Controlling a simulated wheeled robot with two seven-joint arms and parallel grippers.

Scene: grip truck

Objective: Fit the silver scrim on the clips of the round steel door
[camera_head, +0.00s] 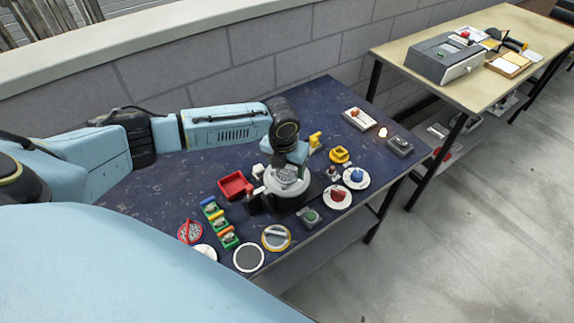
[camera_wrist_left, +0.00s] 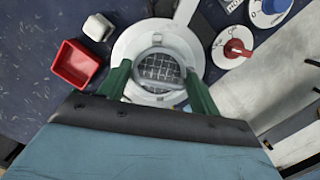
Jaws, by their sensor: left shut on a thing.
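The silver scrim (camera_wrist_left: 160,68), a small round disc with a dark mesh grid, sits between the two green fingers of my left gripper (camera_wrist_left: 160,88), which is shut on it. In the wrist view it lies over the middle of a wide pale ring, the round steel door (camera_wrist_left: 125,46). In the head view my left gripper (camera_head: 288,178) points down at the pale round top of the door's stand (camera_head: 287,196). My right gripper is not in view.
A red tray (camera_head: 235,185) stands left of the door. Red-knob (camera_head: 337,196) and blue-knob (camera_head: 356,177) dials stand to its right. A dark disc (camera_head: 248,257), a yellow-rimmed disc (camera_head: 276,240) and coloured clamps (camera_head: 214,213) lie toward the near side. The table's left part is clear.

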